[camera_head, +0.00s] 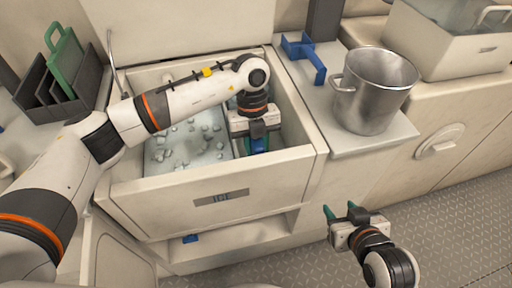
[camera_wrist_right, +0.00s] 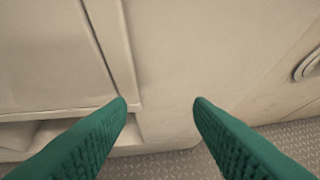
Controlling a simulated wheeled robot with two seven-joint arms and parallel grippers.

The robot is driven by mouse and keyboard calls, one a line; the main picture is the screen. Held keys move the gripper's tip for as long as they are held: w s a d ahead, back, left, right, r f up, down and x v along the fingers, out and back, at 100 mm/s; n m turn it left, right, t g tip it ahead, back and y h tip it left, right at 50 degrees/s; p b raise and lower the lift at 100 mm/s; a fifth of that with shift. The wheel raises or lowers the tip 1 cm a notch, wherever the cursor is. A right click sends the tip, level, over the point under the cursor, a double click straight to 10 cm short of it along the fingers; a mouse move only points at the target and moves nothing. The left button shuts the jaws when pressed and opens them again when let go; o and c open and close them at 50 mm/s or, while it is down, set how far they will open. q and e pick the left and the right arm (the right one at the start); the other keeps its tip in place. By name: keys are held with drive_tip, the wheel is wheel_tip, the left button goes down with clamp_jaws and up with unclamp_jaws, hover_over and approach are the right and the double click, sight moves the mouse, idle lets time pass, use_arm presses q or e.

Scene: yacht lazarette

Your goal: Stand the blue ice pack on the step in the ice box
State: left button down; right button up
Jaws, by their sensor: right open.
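The ice box (camera_head: 222,197) is an open cream bin with a dark label on its front and loose ice (camera_head: 185,148) in its left part. My left gripper (camera_head: 258,144) points down inside the right part of the box. A blue piece, seemingly the ice pack (camera_head: 260,144), shows just below its body, between or beside the fingers. The gripper body covers much of it, so its hold and its footing are hidden. The step cannot be made out clearly behind the gripper. My right gripper (camera_head: 340,212) is open and empty in front of the cabinet; its green fingers (camera_wrist_right: 160,105) stand apart.
A steel pot (camera_head: 372,92) and a blue bracket (camera_head: 304,56) stand on the counter right of the box. A dark rack with a green board (camera_head: 66,62) is at the left. A small blue item (camera_head: 190,238) lies in the recess below. The floor at right is clear.

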use_arm(q)
drive_tip(key=shift+f, duration=0.1)
drive_tip(key=c, duration=1.2)
unclamp_jaws()
drive_tip(key=shift+o, duration=0.2)
use_arm(e)
drive_tip(key=shift+w+r, duration=0.1)
use_arm(q)
drive_tip(key=p+v, duration=0.2)
drive_tip(key=v, duration=1)
use_arm(e)
drive_tip(key=s+d+f+g+h, duration=0.1)
drive_tip(key=s+d+f+g, duration=0.2)
drive_tip(key=s+g, duration=0.3)
drive_tip(key=s+f, duration=0.1)
drive_tip(key=s, duration=0.2)
drive_tip(key=shift+f+h, duration=0.15)
drive_tip(key=shift+h, duration=0.15)
use_arm(q)
drive_tip(key=shift+w, duration=0.1)
